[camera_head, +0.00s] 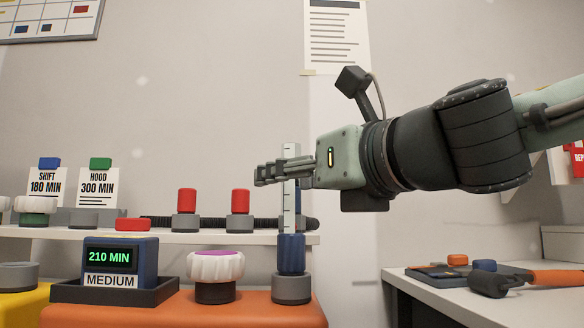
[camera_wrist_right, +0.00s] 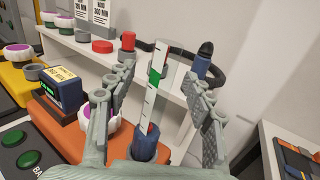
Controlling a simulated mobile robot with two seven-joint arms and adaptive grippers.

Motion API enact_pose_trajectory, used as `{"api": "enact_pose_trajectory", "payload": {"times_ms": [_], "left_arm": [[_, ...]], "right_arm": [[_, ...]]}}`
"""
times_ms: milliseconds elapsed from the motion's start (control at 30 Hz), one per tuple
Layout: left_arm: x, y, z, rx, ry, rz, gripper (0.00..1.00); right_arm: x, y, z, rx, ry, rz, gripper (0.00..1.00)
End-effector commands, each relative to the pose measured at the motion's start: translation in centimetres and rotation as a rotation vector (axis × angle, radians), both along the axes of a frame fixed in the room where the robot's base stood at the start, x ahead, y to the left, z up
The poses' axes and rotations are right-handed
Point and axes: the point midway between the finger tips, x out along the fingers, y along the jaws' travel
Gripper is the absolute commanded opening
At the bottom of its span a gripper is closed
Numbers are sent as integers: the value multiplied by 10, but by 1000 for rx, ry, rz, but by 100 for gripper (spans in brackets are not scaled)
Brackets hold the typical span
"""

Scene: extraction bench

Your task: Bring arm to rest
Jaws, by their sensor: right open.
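My right arm comes in from the right in the head view, with its right gripper (camera_head: 264,174) pointing left above the orange block (camera_head: 255,311). In the wrist view the right gripper's (camera_wrist_right: 161,82) two fingers are spread apart, and I see nothing clamped in them. A white graduated strip (camera_head: 289,217) stands upright in a blue holder (camera_head: 291,253) on a grey base. In the head view the gripper crosses in front of its upper part. In the wrist view the strip (camera_wrist_right: 152,100) shows in the gap between the fingers; contact cannot be told. My left gripper is not in view.
A blue timer (camera_head: 108,258) reading 210 MIN sits in a dark tray, beside a white knob (camera_head: 215,268). A shelf (camera_head: 120,236) behind carries red-capped pegs (camera_head: 187,202) and label cards. A side table (camera_head: 437,285) at right holds a hammer-like tool (camera_head: 497,283).

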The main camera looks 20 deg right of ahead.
Motion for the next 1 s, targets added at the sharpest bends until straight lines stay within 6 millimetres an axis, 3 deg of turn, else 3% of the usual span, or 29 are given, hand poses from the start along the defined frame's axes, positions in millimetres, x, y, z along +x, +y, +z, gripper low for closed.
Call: {"api": "enact_pose_trajectory", "payload": {"times_ms": [200, 700, 867, 1000], "left_arm": [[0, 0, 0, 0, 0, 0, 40], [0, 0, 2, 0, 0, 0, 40], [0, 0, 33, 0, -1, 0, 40], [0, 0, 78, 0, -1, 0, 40]], "right_arm": [[0, 0, 17, 0, 0, 1, 52], [0, 0, 20, 0, 0, 1, 52], [0, 0, 51, 0, 0, 1, 52], [0, 0, 96, 0, 0, 1, 52]]}}
